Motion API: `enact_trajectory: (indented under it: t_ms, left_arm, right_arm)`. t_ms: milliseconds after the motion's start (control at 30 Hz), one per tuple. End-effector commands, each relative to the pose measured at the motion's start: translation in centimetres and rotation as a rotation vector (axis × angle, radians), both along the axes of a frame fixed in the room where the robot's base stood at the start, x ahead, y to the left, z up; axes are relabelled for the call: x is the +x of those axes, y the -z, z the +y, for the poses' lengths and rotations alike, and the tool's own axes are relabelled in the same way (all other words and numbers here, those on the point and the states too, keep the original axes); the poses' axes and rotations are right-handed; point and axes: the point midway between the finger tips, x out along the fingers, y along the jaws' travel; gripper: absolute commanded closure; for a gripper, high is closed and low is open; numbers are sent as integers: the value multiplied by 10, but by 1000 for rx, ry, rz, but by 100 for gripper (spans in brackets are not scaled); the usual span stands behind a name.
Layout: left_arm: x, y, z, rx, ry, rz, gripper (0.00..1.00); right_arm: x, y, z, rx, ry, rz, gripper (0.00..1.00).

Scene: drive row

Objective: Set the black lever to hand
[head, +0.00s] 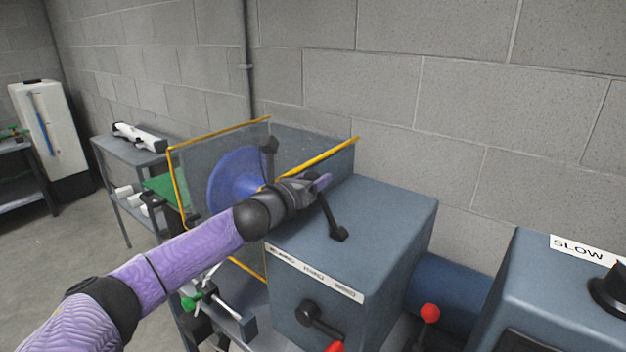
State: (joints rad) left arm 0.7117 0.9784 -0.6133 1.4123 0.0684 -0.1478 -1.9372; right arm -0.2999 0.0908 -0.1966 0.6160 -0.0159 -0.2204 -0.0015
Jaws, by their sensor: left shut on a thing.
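A white label strip (315,274) with three small words runs along the housing's top front edge; the words are too small to read surely. Another black handle (318,318) sits on the front face below the strip. My right gripper is out of view.
A yellow-edged clear guard (205,165) and a blue disc (236,178) stand left of the housing. A red-knobbed lever (430,313) stands in front of a blue cylinder (447,290). A second housing with a SLOW sign (583,250) is at right. A block wall (440,100) closes the back.

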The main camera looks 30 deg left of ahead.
Motion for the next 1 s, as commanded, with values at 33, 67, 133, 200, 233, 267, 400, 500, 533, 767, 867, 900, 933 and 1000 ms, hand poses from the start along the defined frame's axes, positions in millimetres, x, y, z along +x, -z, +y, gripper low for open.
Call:
enact_trajectory:
  t_ms: [33,67,133,200,233,267,400,500,533,767,867,900,933,1000]
  left_arm:
    - [0,0,0,0,0,0,100]
    - [0,0,0,0,0,0,100]
    - [0,-1,0,2,0,0,100]
    - [0,-2,-1,11,0,-1,100]
    - [0,-2,-2,17,0,-1,100]
    - [0,-3,-3,25,0,-3,100]
    - [-1,-9,-10,90,2,-9,100]
    - [-1,-13,-17,154,1,-14,100]
    - [-2,-14,-20,175,2,-16,100]
    - [-3,-20,-39,338,2,-29,100]
    - [-4,-22,-46,401,2,-34,100]
    - [-4,-22,-49,423,2,-36,100]
    - [-4,-22,-51,440,2,-37,100]
    - [-4,-22,-55,471,2,-40,100]
  right_arm:
    - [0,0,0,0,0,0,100]
    - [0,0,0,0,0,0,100]
    - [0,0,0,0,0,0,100]
    - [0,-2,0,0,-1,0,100]
    - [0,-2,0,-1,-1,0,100]
    - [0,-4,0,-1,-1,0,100]
    - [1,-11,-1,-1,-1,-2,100]
    - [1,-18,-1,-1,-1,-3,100]
    - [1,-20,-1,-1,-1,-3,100]
    - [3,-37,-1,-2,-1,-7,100]
    - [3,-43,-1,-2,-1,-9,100]
    - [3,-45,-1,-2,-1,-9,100]
    - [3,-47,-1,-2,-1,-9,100]
    - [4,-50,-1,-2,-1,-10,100]
